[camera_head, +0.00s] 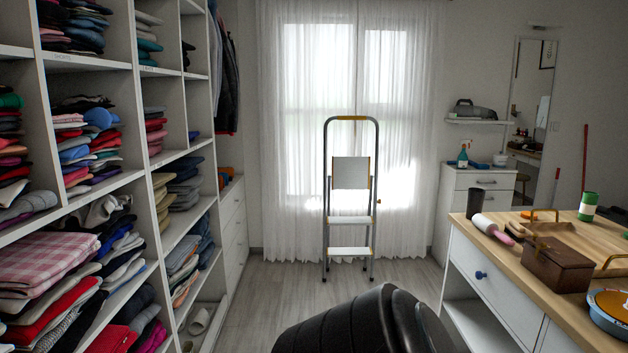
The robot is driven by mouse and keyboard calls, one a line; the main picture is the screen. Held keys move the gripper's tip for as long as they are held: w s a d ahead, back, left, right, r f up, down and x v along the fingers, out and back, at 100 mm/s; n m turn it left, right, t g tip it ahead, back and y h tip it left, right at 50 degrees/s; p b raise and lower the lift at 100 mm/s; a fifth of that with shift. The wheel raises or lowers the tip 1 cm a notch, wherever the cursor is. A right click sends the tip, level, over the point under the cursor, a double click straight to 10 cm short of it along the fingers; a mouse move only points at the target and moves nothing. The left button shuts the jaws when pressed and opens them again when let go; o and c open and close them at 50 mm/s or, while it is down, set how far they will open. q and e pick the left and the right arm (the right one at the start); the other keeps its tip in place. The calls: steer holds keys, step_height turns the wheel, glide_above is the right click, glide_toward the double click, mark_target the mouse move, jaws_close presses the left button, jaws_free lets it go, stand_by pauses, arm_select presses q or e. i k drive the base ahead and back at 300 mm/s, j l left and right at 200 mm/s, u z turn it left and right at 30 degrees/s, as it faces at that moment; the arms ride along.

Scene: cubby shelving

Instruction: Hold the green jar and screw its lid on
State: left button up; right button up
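A small green jar-like container (588,207) with a white band stands upright at the back of the wooden counter on the right. It is too small to tell whether a lid is on it. I cannot make out a separate lid for it. Neither of my grippers shows in the head view, and nothing is seen touching the container.
The wooden counter (483,233) holds a dark cup (475,202), a pink-and-white rolling pin (492,229), a brown box (557,262), a tray (572,237) and a round blue-rimmed item (609,309). A stepladder (350,220) stands by the window. Clothes-filled shelving (90,190) lines the left.

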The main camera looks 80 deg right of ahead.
mark_target(590, 199)
steer(key=z, duration=4.1)
